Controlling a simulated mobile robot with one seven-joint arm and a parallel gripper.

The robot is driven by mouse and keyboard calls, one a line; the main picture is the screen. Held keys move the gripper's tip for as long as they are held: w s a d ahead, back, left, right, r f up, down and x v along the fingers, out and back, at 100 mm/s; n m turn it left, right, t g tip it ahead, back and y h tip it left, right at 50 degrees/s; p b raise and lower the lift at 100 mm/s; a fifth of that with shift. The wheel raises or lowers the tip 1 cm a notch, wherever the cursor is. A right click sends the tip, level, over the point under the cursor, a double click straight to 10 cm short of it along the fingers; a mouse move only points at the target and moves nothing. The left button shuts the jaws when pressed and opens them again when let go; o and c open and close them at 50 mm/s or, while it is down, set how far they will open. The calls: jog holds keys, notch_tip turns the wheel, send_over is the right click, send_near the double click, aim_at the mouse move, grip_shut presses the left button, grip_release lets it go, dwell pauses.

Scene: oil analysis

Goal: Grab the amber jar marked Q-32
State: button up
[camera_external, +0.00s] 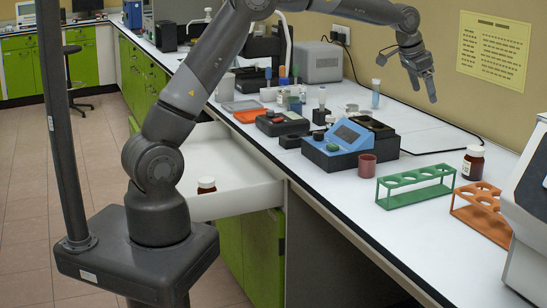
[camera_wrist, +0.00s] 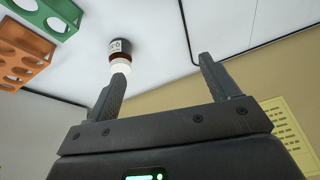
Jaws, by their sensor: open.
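Two amber jars with white caps are in the external view. One jar (camera_external: 473,163) stands on the bench at the right, behind the green rack. The other jar (camera_external: 206,186) is in the open white drawer, beside my arm. I cannot read a label for certain on either, so I cannot tell which is Q-32. The bench jar also shows in the wrist view (camera_wrist: 121,47), its cap just beyond my left finger's tip, its label too small to read surely. My gripper (camera_external: 423,88) is open and empty above the bench, left of and higher than the bench jar; its fingers show in the wrist view (camera_wrist: 163,70).
A green rack (camera_external: 416,184) and an orange rack (camera_external: 484,213) stand near the bench jar. A blue-black instrument (camera_external: 350,143) and a reddish cup (camera_external: 367,166) are to their left. A white machine (camera_external: 528,220) stands at the right edge. The open drawer (camera_external: 240,200) juts out below the bench.

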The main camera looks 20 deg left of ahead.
jog(key=m+g, duration=0.1)
jog(key=m, duration=0.1)
send_over(472, 147)
jog(key=s+a, duration=0.1)
jog(key=a, duration=0.1)
notch_tip(472, 147, down, 9)
jog(key=shift+h, duration=0.3)
jog(key=x, duration=0.5)
jog(key=shift+s, duration=0.15)
jog(key=shift+x, duration=2.75)
jog(key=shift+s+a, duration=0.25)
jog(key=shift+c, duration=0.2)
jog(key=c, duration=1.1)
jog(key=shift+r, duration=0.1)
jog(key=shift+c, duration=0.2)
